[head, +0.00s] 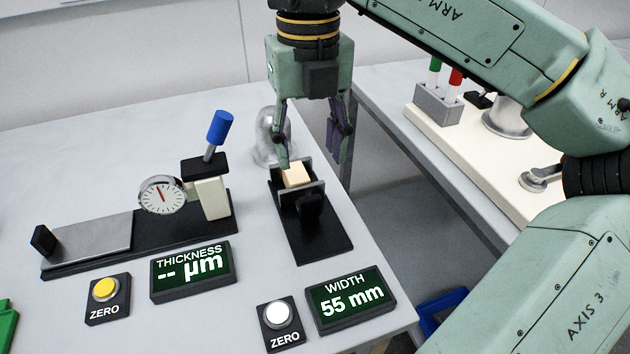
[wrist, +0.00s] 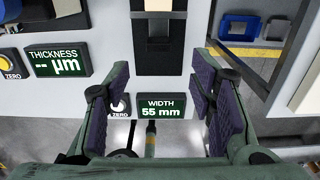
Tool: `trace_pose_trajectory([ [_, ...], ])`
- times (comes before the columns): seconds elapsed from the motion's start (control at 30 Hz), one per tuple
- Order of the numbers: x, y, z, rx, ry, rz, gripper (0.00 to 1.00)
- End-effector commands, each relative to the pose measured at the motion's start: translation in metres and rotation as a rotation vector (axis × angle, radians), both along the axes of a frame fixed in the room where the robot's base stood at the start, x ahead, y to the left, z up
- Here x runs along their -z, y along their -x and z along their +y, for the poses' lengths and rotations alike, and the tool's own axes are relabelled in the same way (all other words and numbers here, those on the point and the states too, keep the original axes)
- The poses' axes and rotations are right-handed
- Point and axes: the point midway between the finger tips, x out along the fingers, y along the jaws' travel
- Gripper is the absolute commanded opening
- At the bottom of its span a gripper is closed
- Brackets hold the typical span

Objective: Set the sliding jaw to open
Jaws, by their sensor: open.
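The width gauge (head: 325,240) has a black base with two upright jaws. A pale beige block (head: 295,175) sits between them; I cannot tell whether both jaws touch it. The nearer jaw (head: 303,193), with a black knob (head: 311,207) in front, looks like the sliding one. The width display (head: 349,302) reads 55 mm, also in the wrist view (wrist: 160,106). My gripper (head: 312,157) is open above the gauge's far end, its left fingertip close to the block in the picture. In the wrist view its purple pads (wrist: 163,100) are apart with nothing between; the gauge is partly cut off at the top.
A thickness gauge (head: 135,245) with dial and blue-handled lever (head: 219,128) stands left. ZERO buttons (head: 104,290) (head: 279,314) sit in front. A shiny clear object (head: 270,140) stands behind the width gauge. A gap separates this table from the right one, which holds a tube rack (head: 438,106).

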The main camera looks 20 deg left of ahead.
Motion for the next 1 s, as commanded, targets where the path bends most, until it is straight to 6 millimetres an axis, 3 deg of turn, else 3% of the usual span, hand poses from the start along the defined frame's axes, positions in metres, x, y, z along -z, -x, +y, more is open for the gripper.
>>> trace_pose_trajectory([
  [0.5,0.087,0.001,0.000,-0.001,-0.002,0.003,0.50],
  [0.7,0.100,0.001,0.000,-0.002,-0.002,0.001,0.50],
  [1.0,0.101,0.000,0.000,-0.001,-0.001,0.001,0.47],
])
